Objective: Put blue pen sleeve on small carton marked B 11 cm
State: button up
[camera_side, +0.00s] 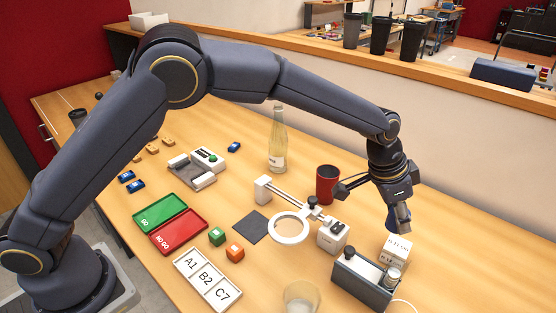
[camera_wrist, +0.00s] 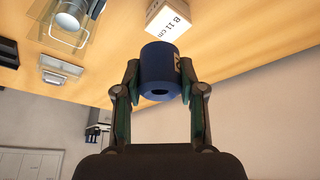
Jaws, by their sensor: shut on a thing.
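The blue pen sleeve (camera_wrist: 160,68) is a short dark-blue cylinder with a hole in its end. My gripper (camera_wrist: 160,88) is shut on it, one finger on each side. In the side view my gripper (camera_side: 398,220) holds the sleeve (camera_side: 391,219) in the air above the small carton. The small white carton marked B 11 cm (camera_wrist: 170,18) shows at the top of the wrist view, apart from the sleeve. In the side view the carton (camera_side: 396,249) stands on the table just below my gripper, its top bare.
A grey device (camera_side: 360,279) with a silver knob stands close in front of the carton. Another white box (camera_side: 332,237), a ring-shaped magnifier (camera_side: 289,228) and a red cup (camera_side: 327,184) stand to the left. The table right of the carton is clear.

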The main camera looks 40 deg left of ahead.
send_over(404, 245)
jog(key=s+a, duration=0.1)
notch_tip(404, 245, down, 5)
jog(key=shift+a+r, duration=0.1)
jog(key=shift+f, duration=1.6)
jog(key=shift+f, duration=0.2)
jog(key=o, duration=1.2)
jog(key=shift+r, duration=0.15)
